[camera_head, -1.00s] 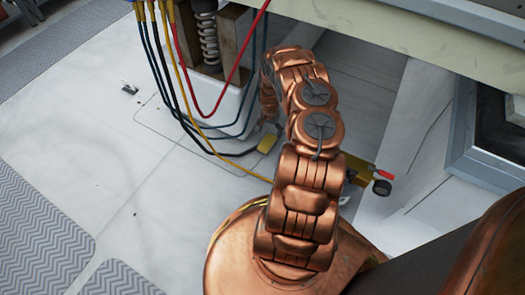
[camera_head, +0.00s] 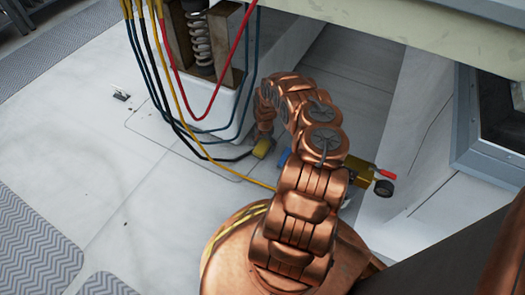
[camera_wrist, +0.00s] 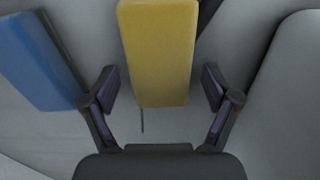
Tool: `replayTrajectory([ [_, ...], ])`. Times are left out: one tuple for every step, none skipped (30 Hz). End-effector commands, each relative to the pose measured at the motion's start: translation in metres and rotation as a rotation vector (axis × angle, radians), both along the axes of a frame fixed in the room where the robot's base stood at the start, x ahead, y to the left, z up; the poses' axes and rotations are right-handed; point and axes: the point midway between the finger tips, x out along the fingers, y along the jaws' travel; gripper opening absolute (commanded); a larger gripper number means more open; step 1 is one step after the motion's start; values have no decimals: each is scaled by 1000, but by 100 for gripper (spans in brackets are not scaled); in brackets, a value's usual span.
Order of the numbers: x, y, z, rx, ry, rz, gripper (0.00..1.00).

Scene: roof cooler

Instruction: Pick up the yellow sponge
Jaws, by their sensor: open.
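The yellow sponge (camera_wrist: 158,55) is a rectangular block in the upper middle of the wrist view. Its near end reaches between the fingertips of my gripper (camera_wrist: 160,88). The gripper is open, with one finger on each side and a visible gap to the sponge on both sides. In the head view the yellow sponge (camera_head: 262,148) lies on the pale floor, just below the end of my copper arm. My gripper is mostly hidden behind the arm there.
A blue block (camera_wrist: 38,62) lies left of the sponge in the wrist view; part of it shows in the head view (camera_head: 284,158). Coloured hoses (camera_head: 165,80) hang at the left. A brass fitting with a gauge (camera_head: 383,187) is at the right. Open floor (camera_head: 100,170) lies left.

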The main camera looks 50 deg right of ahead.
Motion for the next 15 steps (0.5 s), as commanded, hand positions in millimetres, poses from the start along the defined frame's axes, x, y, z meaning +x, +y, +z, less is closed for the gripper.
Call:
replayTrajectory([
  [0,-1,-2,-1,0,0,88],
  [0,-1,-1,-1,0,0,88],
  [0,-1,-1,-2,-1,0,88],
  [0,-1,0,-2,-1,0,88],
  [0,-1,0,-2,-1,0,88],
  [0,-1,0,-2,-1,0,88],
  [0,-1,0,-2,-1,0,85],
  [0,-1,0,-2,-1,0,82],
  [0,-1,0,-2,-1,0,78],
  [0,-1,0,-2,-1,0,75],
  [0,-1,0,-2,-1,0,72],
  [0,-1,0,-2,-1,0,68],
  [0,-1,0,-2,-1,0,65],
  [1,-1,0,-2,-1,0,61],
  [0,-1,0,-2,-1,0,57],
])
